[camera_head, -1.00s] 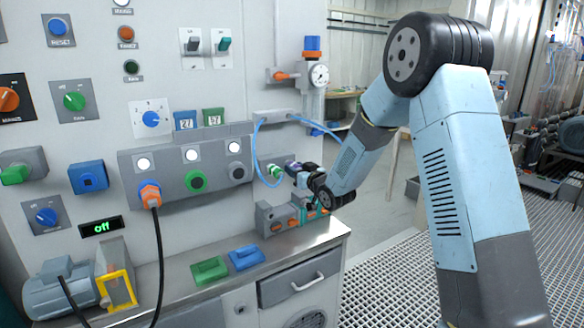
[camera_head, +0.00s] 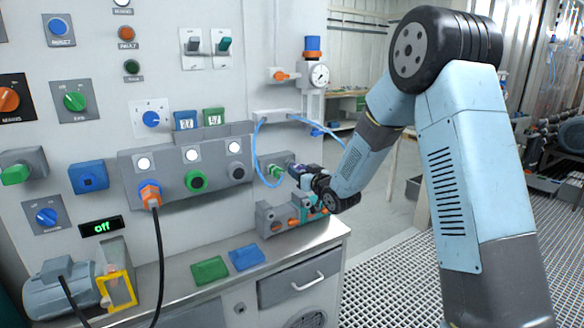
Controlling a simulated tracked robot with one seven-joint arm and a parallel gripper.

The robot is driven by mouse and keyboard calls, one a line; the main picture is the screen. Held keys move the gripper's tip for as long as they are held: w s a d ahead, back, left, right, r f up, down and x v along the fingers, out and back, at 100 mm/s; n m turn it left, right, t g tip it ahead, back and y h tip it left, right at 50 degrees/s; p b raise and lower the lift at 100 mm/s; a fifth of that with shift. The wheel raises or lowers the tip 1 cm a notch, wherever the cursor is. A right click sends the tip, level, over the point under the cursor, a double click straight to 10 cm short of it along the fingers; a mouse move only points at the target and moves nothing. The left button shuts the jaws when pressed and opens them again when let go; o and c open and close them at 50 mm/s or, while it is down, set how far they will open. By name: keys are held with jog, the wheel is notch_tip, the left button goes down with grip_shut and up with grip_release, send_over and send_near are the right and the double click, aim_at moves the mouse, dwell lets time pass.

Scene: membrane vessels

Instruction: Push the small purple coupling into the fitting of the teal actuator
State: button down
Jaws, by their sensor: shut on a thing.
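My gripper (camera_head: 298,172) is at the end of the arm, in front of the wall panel and above the right end of the counter. It is shut on a small dark purple piece, the coupling (camera_head: 293,169), which shows at its tip and is partly hidden by the fingers. Just left of the tip is a green fitting (camera_head: 276,171) on a grey plate. A teal part, which looks like the actuator (camera_head: 305,211), stands below the gripper among grey blocks on the counter. My wrist partly hides it, and its fitting cannot be made out.
A blue hose (camera_head: 257,150) loops from a grey manifold (camera_head: 275,116) down to near the green fitting. Green (camera_head: 209,270) and blue (camera_head: 246,257) blocks lie on the counter. A motor (camera_head: 62,290) stands at the left. The floor grating at the right is open.

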jog(key=shift+v, duration=2.1)
jog(key=s+d+f+m+t+h, duration=0.1)
jog(key=d+f+m+h, duration=0.2)
jog(key=d+f, duration=0.8)
jog(key=s+d+f+m+t+h, duration=0.2)
jog(key=d+f+h, duration=0.5)
jog(key=d+f, duration=0.4)
notch_tip(320, 180, down, 2)
jog(key=shift+s+d+f+m, duration=0.1)
jog(key=shift+s+d+m, duration=0.15)
jog(key=shift+m, duration=0.65)
jog(key=shift+a, duration=0.15)
